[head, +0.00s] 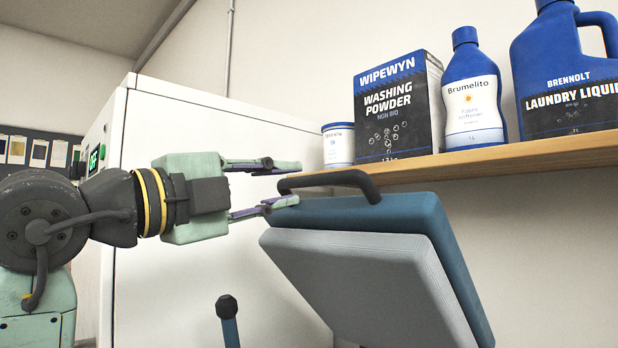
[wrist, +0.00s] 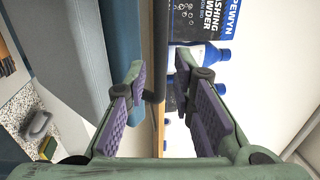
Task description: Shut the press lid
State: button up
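The press lid (head: 400,215) is a blue panel with a grey padded face, raised and tilted open below the shelf. Its dark curved handle (head: 345,178) stands on the top edge. My gripper (head: 283,185) is open, level with the handle's left end, with one finger above it and one below it in the head view. In the wrist view my gripper (wrist: 160,72) has its fingers apart, and a dark bar, seemingly the handle (wrist: 153,112), shows between them. The blue lid (wrist: 90,50) fills the left there. Whether a finger touches the handle I cannot tell. The lower part of the press is hidden.
A wooden shelf (head: 500,163) runs close above the lid. It bears a small white tub (head: 338,148), a washing powder box (head: 397,110), a softener bottle (head: 472,105) and a laundry liquid jug (head: 565,85). A white cabinet (head: 200,290) stands behind my arm.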

aim_at(312, 182)
jog(key=p+x, duration=0.1)
jog(key=x, duration=0.6)
jog(key=shift+w, duration=0.2)
jog(key=shift+c, duration=0.4)
jog(key=shift+f, duration=0.1)
grip_shut()
